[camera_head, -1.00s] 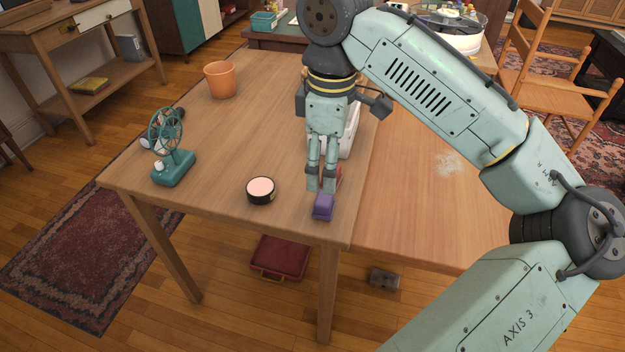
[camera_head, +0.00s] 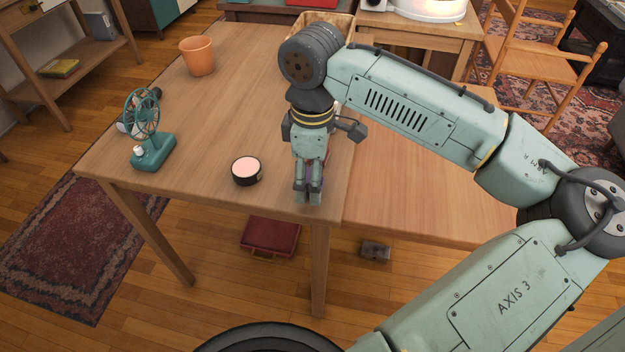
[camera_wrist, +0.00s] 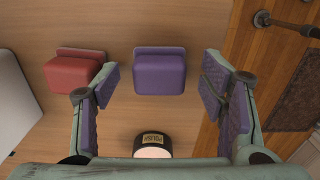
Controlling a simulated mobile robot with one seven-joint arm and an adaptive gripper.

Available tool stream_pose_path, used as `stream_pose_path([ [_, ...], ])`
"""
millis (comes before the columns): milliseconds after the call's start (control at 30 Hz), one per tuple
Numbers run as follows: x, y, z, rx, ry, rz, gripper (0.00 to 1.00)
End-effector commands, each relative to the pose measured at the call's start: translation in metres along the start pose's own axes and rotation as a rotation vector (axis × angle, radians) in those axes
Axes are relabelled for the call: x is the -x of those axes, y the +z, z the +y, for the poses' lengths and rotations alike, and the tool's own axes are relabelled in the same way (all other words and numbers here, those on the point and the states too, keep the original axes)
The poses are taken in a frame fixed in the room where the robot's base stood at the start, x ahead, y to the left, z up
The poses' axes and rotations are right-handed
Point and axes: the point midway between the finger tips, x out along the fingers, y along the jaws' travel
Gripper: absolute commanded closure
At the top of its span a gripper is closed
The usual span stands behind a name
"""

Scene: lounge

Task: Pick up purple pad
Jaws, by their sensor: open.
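The purple pad (camera_wrist: 160,75) lies on the wooden table, between and just beyond the spread fingers of my gripper (camera_wrist: 160,88) in the wrist view. The fingers are open, with bare wood showing on both sides of the pad. In the head view my gripper (camera_head: 308,196) points down near the table's front right corner and hides nearly all of the pad.
A red pad (camera_wrist: 75,74) lies close to the left finger in the wrist view. A round polish tin (camera_head: 246,171), a teal fan (camera_head: 150,140) and an orange pot (camera_head: 197,56) stand on the table. The table's front edge is close to my gripper.

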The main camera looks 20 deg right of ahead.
Motion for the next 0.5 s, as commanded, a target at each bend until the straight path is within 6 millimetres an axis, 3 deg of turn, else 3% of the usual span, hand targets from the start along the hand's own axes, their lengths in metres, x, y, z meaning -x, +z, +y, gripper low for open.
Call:
stream_pose_path([
  [300, -0.0059, 0.0003, 0.0002, 0.0, 0.0, 0.0, 0.36],
  [500, -0.0058, 0.0002, 0.0002, 0.0, 0.0, 0.0, 0.49],
])
